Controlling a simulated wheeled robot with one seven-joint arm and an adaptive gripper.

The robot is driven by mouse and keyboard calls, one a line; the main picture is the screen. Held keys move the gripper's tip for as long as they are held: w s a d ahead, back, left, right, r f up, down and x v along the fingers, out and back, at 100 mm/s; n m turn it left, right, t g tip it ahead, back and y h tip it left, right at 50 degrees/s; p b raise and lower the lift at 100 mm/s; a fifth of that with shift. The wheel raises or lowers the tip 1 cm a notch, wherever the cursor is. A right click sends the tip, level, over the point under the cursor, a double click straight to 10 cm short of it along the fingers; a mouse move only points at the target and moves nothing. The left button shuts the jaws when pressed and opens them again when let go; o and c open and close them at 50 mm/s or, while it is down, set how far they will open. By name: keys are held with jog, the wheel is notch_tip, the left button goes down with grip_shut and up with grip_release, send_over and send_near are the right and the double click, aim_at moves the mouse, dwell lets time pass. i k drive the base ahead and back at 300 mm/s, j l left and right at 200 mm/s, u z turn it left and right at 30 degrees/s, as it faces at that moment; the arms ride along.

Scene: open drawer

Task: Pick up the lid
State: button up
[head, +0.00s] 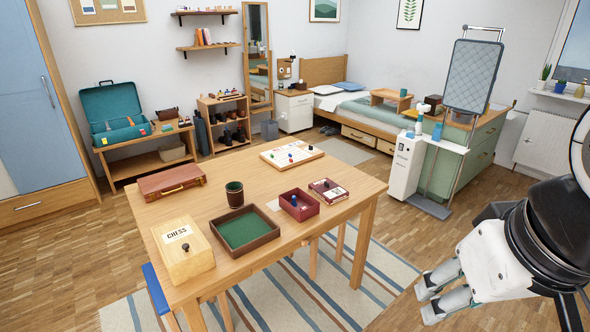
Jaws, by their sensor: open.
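A pale wooden box marked "CHESS" (190,268) stands at the near left corner of the table.
The wooden table (256,177) also holds a green-lined tray (246,231), a dark cup (234,194), a red box (299,205), a small game box (328,190), a board game (292,153) and a brown case (171,182). A white trolley (406,165) stands behind my gripper.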

aim_at(330, 193)
jog(key=i+l, duration=0.25)
jog(key=i, duration=0.25)
jog(key=i+l, duration=0.3)
jog(key=i, duration=0.2)
jog(key=i+l, duration=0.25)
jog(key=i, duration=0.25)
jog(key=i+l, duration=0.3)
jog(key=i, duration=0.15)
jog(key=j+u, duration=0.05)
